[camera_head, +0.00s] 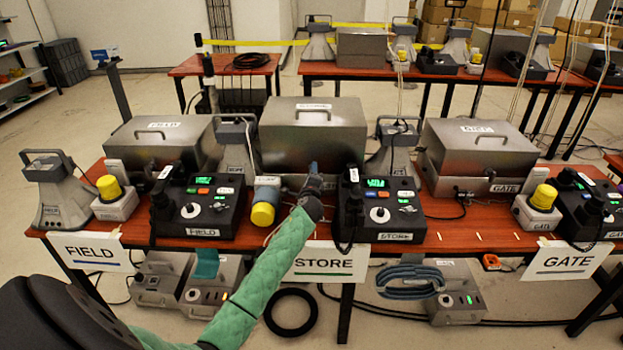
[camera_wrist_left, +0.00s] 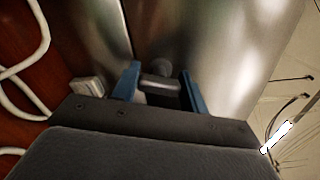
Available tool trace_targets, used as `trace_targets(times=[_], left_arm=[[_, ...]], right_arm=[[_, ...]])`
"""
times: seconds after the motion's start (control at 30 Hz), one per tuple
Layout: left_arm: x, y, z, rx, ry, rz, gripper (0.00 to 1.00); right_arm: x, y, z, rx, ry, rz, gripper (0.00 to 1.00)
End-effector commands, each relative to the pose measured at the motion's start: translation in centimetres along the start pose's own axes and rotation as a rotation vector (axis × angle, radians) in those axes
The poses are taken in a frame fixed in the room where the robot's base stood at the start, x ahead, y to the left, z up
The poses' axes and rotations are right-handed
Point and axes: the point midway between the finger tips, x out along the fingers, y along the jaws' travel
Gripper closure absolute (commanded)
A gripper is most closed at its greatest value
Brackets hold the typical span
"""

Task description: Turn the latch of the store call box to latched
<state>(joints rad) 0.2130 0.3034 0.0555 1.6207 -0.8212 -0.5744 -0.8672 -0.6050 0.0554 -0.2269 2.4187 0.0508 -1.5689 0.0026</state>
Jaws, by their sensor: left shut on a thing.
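The store call box (camera_head: 312,135) is a grey metal box with a handled lid and a STORE label, at the middle of the table; its lid is down. My left gripper (camera_head: 314,178) is at the box's lower front, its arm coming in green-sleeved from below. In the left wrist view, its two blue fingers (camera_wrist_left: 160,88) stand either side of the small dark grey latch (camera_wrist_left: 159,84) and are shut on it, against the metal box face (camera_wrist_left: 222,45). The arm and gripper hide the latch in the head view, and I cannot tell its exact angle.
A STORE console (camera_head: 378,215) with a handset stands right of my gripper, and a FIELD console (camera_head: 198,210) left of it. A yellow-capped beacon (camera_head: 264,205) is close beside my arm.

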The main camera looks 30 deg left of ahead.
Motion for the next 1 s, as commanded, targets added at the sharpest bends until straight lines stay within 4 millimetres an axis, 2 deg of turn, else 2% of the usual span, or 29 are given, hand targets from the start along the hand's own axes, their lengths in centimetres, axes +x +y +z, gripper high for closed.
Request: trace_targets(times=[0.1, 0.4, 1.0], left_arm=[[0.0, 0.3, -0.1, -0.097, -0.002, 0.001, 0.79], [0.0, 0.3, 0.0, -0.275, -0.002, 0.001, 0.79], [0.0, 0.2, 0.0, -0.357, -0.001, 0.002, 0.79]], right_arm=[[1.5, -0.6, -0.2, -0.008, 0.025, -0.016, 1.0], [3.4, -1.7, -0.6, -0.018, 0.068, -0.046, 1.0], [4.0, -2.3, -0.8, -0.024, 0.09, -0.06, 1.0]])
